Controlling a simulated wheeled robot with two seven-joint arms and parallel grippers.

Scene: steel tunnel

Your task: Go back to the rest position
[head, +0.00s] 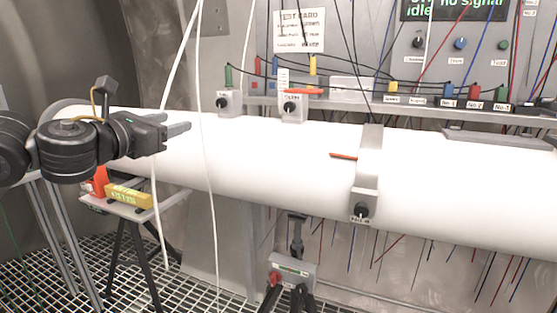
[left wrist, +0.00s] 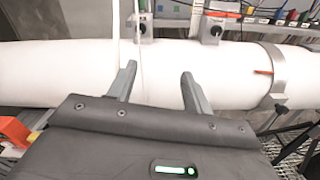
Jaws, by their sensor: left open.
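My left gripper (head: 179,131) reaches in from the left in the head view, in front of the left part of a thick white pipe. In the left wrist view its two fingers (left wrist: 157,85) stand apart with nothing between them. The white pipe (left wrist: 60,72) lies beyond the fingers. It runs across the whole head view (head: 290,155). My right gripper is not in view.
A grey clamp (head: 370,155) with a black knob circles the pipe. White cables (head: 206,150) hang near my left gripper. A small stand (head: 172,200) holds a yellow box (head: 130,195) and a red object. A tripod device (head: 292,268) stands below the pipe. Panels with knobs line the back.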

